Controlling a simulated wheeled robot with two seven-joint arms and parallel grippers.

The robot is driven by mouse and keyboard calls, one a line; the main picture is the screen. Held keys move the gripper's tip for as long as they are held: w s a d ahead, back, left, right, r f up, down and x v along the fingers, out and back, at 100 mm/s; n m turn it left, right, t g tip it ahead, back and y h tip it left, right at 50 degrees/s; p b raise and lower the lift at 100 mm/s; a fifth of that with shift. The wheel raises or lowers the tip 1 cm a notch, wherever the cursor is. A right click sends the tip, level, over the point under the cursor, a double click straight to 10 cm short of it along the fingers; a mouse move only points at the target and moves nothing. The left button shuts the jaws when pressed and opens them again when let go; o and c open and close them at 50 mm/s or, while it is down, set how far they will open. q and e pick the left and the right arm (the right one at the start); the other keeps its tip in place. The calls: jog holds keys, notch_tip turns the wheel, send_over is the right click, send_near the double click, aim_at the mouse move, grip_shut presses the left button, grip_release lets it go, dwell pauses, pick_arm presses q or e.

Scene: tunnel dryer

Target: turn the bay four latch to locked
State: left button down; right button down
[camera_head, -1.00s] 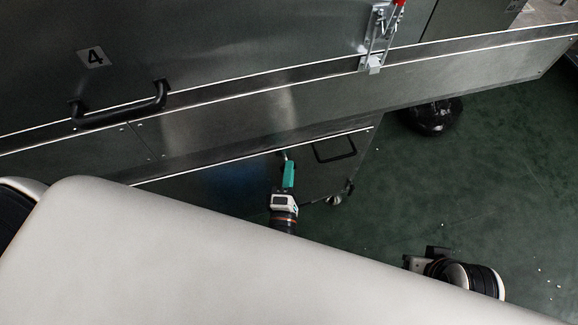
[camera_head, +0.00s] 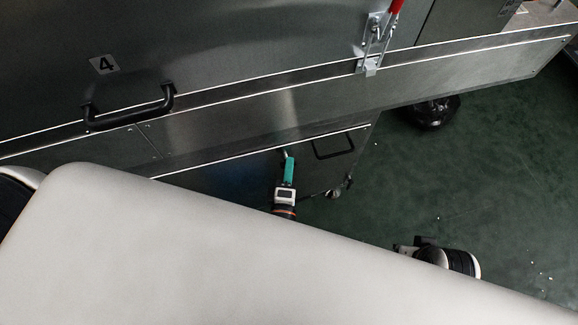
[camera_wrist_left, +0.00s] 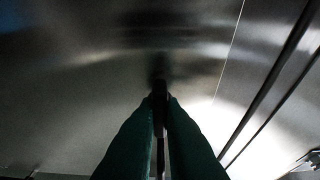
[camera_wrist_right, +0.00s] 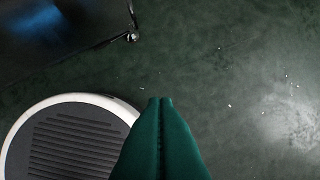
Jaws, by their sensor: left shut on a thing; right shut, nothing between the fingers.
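My left gripper (camera_head: 288,161), with green fingers, is below the panel's lower rail, shut on a small narrow piece (camera_head: 288,154). In the left wrist view this piece (camera_wrist_left: 160,88) looks dark, between the fingertips and close to a shiny metal face. I cannot tell for sure whether it is the bay four latch. My right gripper (camera_wrist_right: 160,101) is shut and empty above the green floor. In the head view its fingers are mostly hidden.
A red-handled toggle clamp (camera_head: 374,45) is mounted on the panel at upper right. A low metal cabinet with a black handle (camera_head: 333,147) stands under the rail. A black bag-like object (camera_head: 432,112) lies on the floor. The floor at right is mostly clear, with small white bits.

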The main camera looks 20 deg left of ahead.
pick_arm(q)
jog(key=c, duration=1.5)
grip_release()
jog(key=shift+c, duration=0.2)
